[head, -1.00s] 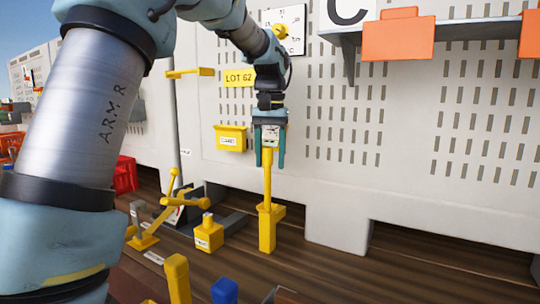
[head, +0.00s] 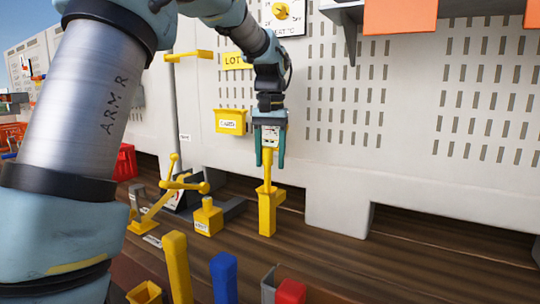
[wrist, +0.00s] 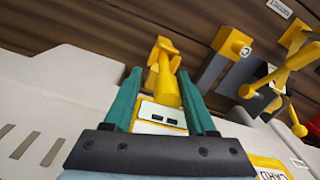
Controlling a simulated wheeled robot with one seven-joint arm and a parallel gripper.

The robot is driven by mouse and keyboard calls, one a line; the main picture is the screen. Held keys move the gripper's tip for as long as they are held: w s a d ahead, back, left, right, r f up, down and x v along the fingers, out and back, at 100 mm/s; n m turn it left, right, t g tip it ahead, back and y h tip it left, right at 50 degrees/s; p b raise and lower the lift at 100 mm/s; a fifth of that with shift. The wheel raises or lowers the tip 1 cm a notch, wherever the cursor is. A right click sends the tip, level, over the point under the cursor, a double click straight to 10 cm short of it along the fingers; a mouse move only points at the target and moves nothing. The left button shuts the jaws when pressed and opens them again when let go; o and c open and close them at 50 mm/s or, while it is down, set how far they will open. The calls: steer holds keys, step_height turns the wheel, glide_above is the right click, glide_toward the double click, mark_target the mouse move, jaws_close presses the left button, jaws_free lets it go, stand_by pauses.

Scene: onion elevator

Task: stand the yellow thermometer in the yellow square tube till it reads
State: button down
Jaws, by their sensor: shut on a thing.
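My gripper (head: 269,160) is shut on the yellow thermometer (head: 267,172), which hangs upright with its stem down. In the wrist view the thermometer (wrist: 164,92) sits between the fingers, its white face showing small dark marks I cannot read. The yellow square tube (head: 267,216) stands directly below, with a short arm at its right side near the top. The stem's lower end is hidden at the tube's mouth and appears to be inside. Some stem still shows between the fingers and the tube. The tube also shows in the wrist view (wrist: 162,45).
A small yellow bottle-like block (head: 208,217) and a yellow lever device (head: 165,200) stand left of the tube. The pale slotted wall (head: 340,170) is behind, carrying a yellow box (head: 230,121). A yellow post (head: 177,265) and a blue post (head: 224,277) are nearer.

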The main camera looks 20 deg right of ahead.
steer(key=shift+f+b, duration=0.55)
steer(key=shift+f, duration=0.6)
steer(key=shift+c, duration=0.7)
jaws_free()
steer(key=shift+r, duration=0.1)
